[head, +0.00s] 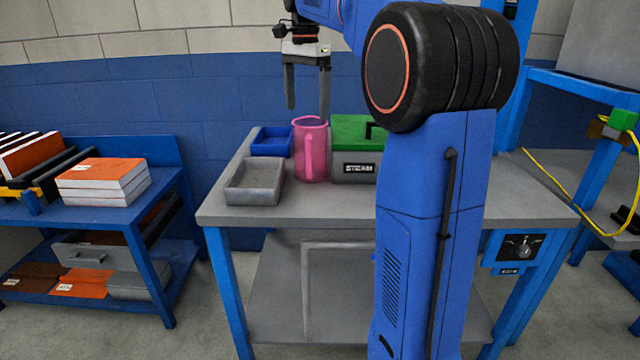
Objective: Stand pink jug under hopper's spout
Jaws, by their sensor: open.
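The pink jug (312,155) stands upright on the grey-topped table, between the grey tray and the green-lidded box. Its handle faces the camera. My gripper (308,108) hangs above the jug with its two fingers pointing down. The fingers are spread apart with nothing between them, and the right fingertip comes close to the jug's rim. I cannot tell whether it touches. I cannot make out the hopper or its spout in this view; my arm hides part of the table's right side.
A grey tray (255,199) and a blue tray (270,154) lie left of the jug. A grey box labelled STEAM with a green lid (350,128) stands close on its right. A control box with a dial (520,248) hangs at the table's front right.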

